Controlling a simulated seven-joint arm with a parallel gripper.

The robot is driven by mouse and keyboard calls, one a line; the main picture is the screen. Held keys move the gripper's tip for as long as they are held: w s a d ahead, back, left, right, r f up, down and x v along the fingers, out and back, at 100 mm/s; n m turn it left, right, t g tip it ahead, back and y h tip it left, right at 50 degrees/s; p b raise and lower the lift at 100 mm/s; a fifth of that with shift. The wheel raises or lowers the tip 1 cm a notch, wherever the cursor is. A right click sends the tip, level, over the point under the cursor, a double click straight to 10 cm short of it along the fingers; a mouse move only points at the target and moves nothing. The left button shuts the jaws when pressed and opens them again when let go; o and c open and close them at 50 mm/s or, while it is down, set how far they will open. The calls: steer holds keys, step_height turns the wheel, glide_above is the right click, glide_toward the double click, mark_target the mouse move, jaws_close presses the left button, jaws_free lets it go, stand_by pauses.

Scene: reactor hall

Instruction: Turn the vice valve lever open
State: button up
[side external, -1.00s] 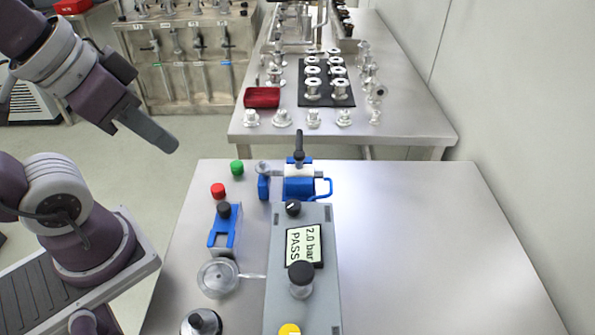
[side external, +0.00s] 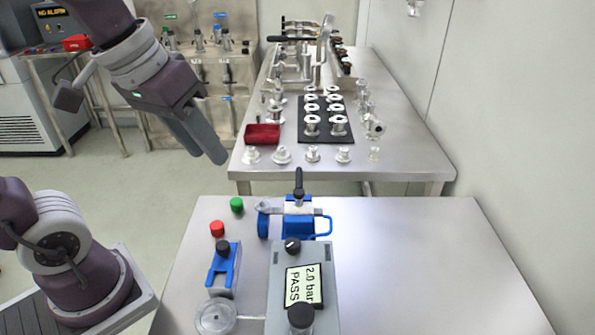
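A blue vice (side external: 298,228) stands at the back of the near table and holds a silver valve (side external: 277,208) lying crosswise. The valve's black lever (side external: 299,183) points up and away from the camera above the valve body. My gripper (side external: 212,158) is up and to the left of the vice, apart from the valve and lever, pointing down to the right. Its fingers overlap from this side, so I cannot tell how far apart they are. No object shows at the fingertips.
A grey test box (side external: 283,315) reading "2.0 bar PASS" stands in front of the vice. Red (side external: 217,229) and green (side external: 237,205) caps and a blue stand (side external: 221,270) are to the left. The near table's right side (side external: 420,260) is clear. A far bench holds several fittings.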

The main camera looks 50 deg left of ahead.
steer(key=w+n+g, duration=0.1)
steer(key=w+n, duration=0.1)
steer(key=w, duration=0.5)
steer(key=n+g+h, duration=0.1)
steer(key=n+g, duration=0.1)
steer(key=n, duration=0.3)
glide_toward(299, 173)
steer(key=f, duration=0.7)
steer(key=shift+w+d+f, duration=0.2)
steer(key=shift+w+d, duration=0.15)
steer(key=shift+f, duration=0.3)
steer(key=shift+c, duration=0.4)
jaws_close()
steer(key=shift+d, duration=0.1)
